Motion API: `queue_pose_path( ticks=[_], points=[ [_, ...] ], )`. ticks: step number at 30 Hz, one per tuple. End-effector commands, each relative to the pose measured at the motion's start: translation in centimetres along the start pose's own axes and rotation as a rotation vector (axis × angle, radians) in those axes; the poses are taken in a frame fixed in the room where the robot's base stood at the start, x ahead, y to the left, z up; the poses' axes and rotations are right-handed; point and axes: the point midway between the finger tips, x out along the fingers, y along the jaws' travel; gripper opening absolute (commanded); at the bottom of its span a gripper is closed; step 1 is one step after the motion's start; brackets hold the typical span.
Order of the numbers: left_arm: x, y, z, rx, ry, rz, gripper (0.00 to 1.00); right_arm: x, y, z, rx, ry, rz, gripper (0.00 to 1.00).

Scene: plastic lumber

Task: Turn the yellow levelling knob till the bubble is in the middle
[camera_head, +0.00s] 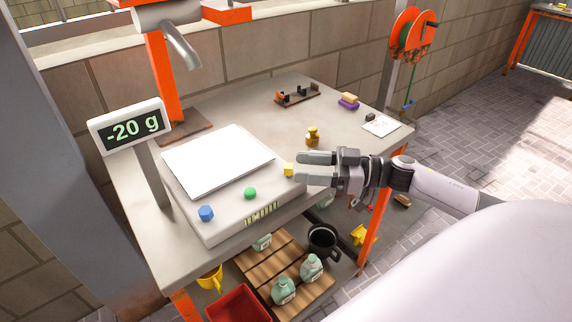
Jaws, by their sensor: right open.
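The yellow knob (289,170) sits at the right corner of a white bench scale (228,205) with a pale flat pan. My right gripper (301,169) comes in from the right, open, its two fingertips pointing at the knob. The knob shows just left of the fingertips, in line with the gap; I cannot tell whether they touch it. A yellow-green striped strip (262,214) is on the scale's front face; no bubble can be made out. The scale's display (131,126) reads -20 g. My left gripper is not in view.
A green knob (250,193) and a blue knob (206,213) are also on the scale. A small brass-coloured weight (313,136) stands behind my right gripper. A dark rack (297,95) and stacked sponges (348,101) lie farther back. Bottles stand on the shelf below.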

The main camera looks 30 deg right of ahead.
Motion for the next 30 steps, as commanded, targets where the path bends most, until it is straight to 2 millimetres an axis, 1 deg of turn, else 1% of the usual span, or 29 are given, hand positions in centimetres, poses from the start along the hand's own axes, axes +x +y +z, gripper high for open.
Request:
queue_pose_path(
  ticks=[1, 3, 9, 15, 22, 23, 24, 25, 26, 27, 30],
  points=[
    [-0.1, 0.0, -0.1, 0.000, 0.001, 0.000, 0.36, 0.8, 0.0, -0.2, 0.000, 0.005, 0.000, 0.51],
    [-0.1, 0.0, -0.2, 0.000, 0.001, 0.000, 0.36, 1.6, 0.0, -0.2, -0.001, 0.004, 0.001, 0.51],
    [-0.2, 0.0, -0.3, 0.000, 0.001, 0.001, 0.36, 3.5, 0.0, -0.1, 0.000, 0.002, 0.001, 0.51],
    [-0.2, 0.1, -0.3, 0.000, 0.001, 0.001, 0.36, 4.3, 0.0, 0.0, 0.001, 0.000, 0.001, 0.51],
    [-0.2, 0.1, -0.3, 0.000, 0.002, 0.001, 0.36, 4.3, 0.0, 0.0, 0.001, 0.000, 0.001, 0.51],
    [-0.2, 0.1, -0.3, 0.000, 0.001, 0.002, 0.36, 4.3, 0.0, 0.0, 0.000, 0.000, 0.001, 0.41],
    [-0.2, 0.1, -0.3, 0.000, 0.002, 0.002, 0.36, 4.3, 0.0, 0.0, 0.000, 0.000, 0.001, 0.28],
    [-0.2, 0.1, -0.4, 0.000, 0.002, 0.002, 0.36, 4.3, 0.0, 0.0, 0.000, 0.000, 0.001, 0.18],
    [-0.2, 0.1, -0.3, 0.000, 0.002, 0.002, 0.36, 4.3, 0.0, 0.0, 0.000, 0.000, 0.001, 0.08],
    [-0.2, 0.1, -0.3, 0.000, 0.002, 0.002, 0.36, 4.3, 0.0, 0.0, 0.000, 0.000, 0.001, 0.02],
    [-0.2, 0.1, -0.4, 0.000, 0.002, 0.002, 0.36, 4.3, 0.0, 0.0, 0.000, 0.000, 0.002, 0.02]
  ],
)
